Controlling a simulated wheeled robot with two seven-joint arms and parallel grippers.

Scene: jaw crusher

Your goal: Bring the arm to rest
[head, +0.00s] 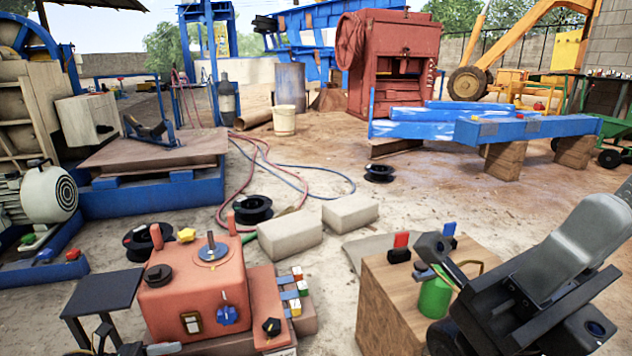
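My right arm comes in from the right edge. Its dark gripper (446,288) is over the near right part of a wooden box (385,305). A small green can (435,298) with a thin wire handle shows at the box top, right beside the gripper's dark parts. The gripper covers part of the can and of the box top. I cannot tell whether the fingers touch the can or how far apart they are.
A red control box (195,290) with knobs and switches stands at the lower left. A red and a blue switch block sit on the wooden box's far edge. Two pale blocks (290,235) and black reels (253,209) lie on the ground. A blue beam (450,130) and red crusher (400,60) stand behind.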

